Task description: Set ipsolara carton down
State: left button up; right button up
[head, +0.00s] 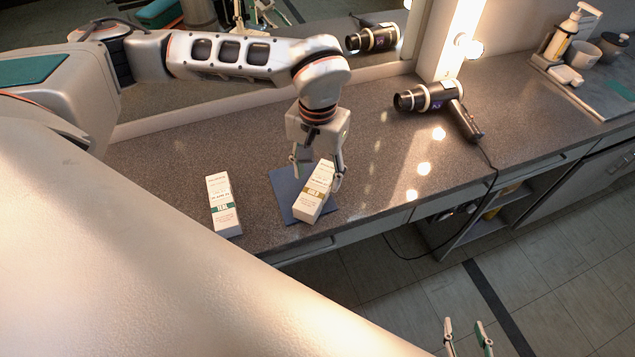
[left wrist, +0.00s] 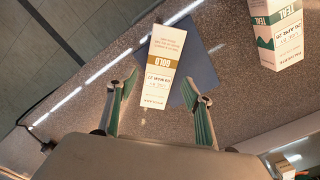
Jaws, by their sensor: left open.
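A white carton with a gold band reading "GOLD" (head: 316,193) rests on a dark blue mat (head: 284,190) on the counter; its brand print is too small to read surely. It also shows in the left wrist view (left wrist: 168,62), over the blue mat (left wrist: 203,66). My left gripper (head: 317,168) is open at the carton's far end. In the left wrist view its fingers (left wrist: 160,92) are on either side of the carton, with a gap visible on each side. My right gripper (head: 466,338) is open and empty at the bottom right, over the floor.
A hair dryer (head: 440,102) with a trailing cord lies to the right. A mirror runs behind. The counter's front edge is close to the mat.

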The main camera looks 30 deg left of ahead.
aim_at(317, 186)
pick_arm(q)
notch_tip(317, 186, up, 8)
jog(key=shift+f, duration=0.2)
dwell(0.4)
jog(key=shift+s, duration=0.1)
